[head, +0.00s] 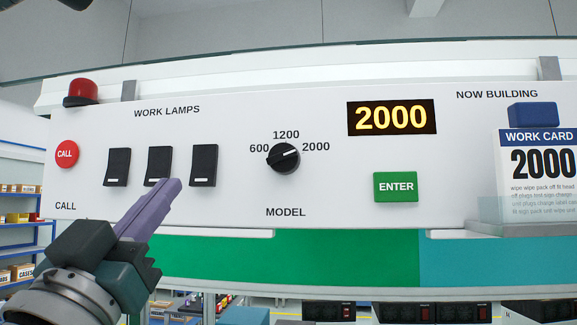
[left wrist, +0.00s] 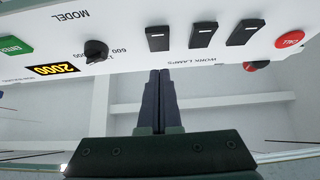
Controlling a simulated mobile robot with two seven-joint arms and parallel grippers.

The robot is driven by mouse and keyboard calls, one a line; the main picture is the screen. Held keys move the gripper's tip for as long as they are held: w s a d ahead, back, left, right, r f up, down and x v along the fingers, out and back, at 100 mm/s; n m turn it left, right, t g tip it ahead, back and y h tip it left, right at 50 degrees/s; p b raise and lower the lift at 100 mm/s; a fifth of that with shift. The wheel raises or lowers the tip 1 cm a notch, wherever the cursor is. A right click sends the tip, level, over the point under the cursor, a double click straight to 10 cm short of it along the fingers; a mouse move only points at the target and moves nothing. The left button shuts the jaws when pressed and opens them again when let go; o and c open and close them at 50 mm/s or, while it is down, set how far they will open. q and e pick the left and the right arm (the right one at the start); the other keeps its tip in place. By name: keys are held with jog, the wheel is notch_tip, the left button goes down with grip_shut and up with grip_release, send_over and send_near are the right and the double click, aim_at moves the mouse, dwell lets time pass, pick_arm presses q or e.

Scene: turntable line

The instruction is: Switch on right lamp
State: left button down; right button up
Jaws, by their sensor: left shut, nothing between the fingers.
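The right lamp switch (head: 203,165) is a black rocker, the rightmost of three under the words WORK LAMPS on the white panel. It has a pale mark low on its face. In the left wrist view, which is upside down, it is the rocker nearest the model knob (left wrist: 158,39). The middle switch (head: 158,163) and left switch (head: 116,167) look alike. My left gripper (head: 173,183) is shut and empty, its purple fingers pointing up at the panel. In the head view its tips overlap the middle switch's lower right, left of and below the right switch. Contact cannot be told. My right gripper is not in view.
The red CALL button (head: 66,154) and red beacon (head: 82,91) are at the left. The model knob (head: 283,158), green ENTER button (head: 396,187), display reading 2000 (head: 392,117) and work card (head: 541,170) are to the right.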

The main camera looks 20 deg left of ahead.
aim_at(202, 172)
pick_arm(q)
jog(key=w, duration=0.1)
jog(key=w+r+p, duration=0.1)
jog(key=w, duration=0.1)
jog(key=w+a, duration=0.1)
jog(key=w, duration=0.1)
jog(key=shift+a+r, duration=0.1)
jog(key=shift+r, duration=0.2)
jog(key=shift+w+a+f, duration=0.15)
jog(key=shift+w, duration=0.4)
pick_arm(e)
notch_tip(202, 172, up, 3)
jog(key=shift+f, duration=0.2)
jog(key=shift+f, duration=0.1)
